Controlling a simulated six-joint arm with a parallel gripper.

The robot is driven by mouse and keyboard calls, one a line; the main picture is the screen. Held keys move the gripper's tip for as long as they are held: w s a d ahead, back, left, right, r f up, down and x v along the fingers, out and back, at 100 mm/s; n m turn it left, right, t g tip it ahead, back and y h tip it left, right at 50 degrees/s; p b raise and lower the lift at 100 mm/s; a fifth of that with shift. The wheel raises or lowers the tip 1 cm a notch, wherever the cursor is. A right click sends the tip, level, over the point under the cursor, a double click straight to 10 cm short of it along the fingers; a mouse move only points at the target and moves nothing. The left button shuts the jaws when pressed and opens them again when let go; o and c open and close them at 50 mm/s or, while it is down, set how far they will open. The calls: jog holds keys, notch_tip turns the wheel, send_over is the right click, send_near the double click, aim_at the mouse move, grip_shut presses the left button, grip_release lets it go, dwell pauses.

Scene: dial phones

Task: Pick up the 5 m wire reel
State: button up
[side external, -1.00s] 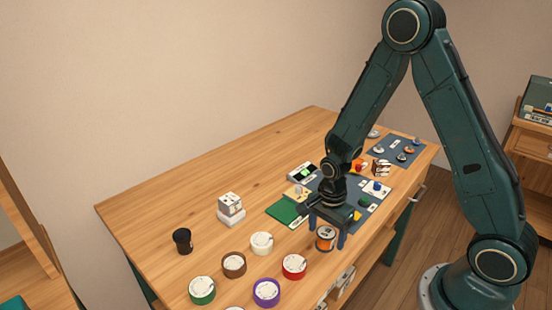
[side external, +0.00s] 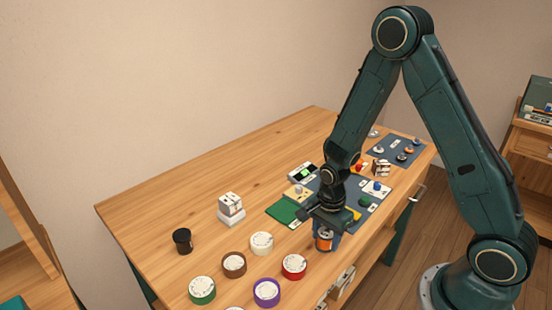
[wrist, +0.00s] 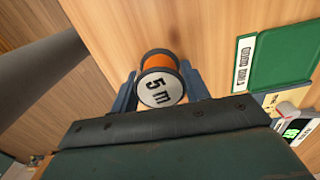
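The 5 m wire reel (wrist: 161,88) is a spool of orange wire with a pale round top marked "5 m". In the side external view the reel (side external: 324,240) is upright at the front edge of the wooden table, partly covered by my gripper (side external: 325,234). In the wrist view my gripper (wrist: 161,82) has one blue finger on each side of the reel, both close against its rim, with no clear gap. The fingers look shut on it. I see no clear lift off the table.
A red-rimmed reel (side external: 294,266), a cream reel (side external: 262,243), a brown reel (side external: 233,264), a purple reel (side external: 267,292) and a green reel (side external: 202,290) stand to the left. A green mat (side external: 288,213) lies behind.

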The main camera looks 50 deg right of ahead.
aim_at(326, 232)
jog(key=shift+c, duration=1.1)
jog(key=shift+r, duration=0.2)
notch_tip(326, 232, up, 20)
jog(key=shift+f, duration=0.15)
jog(key=shift+w, duration=0.1)
dwell(0.3)
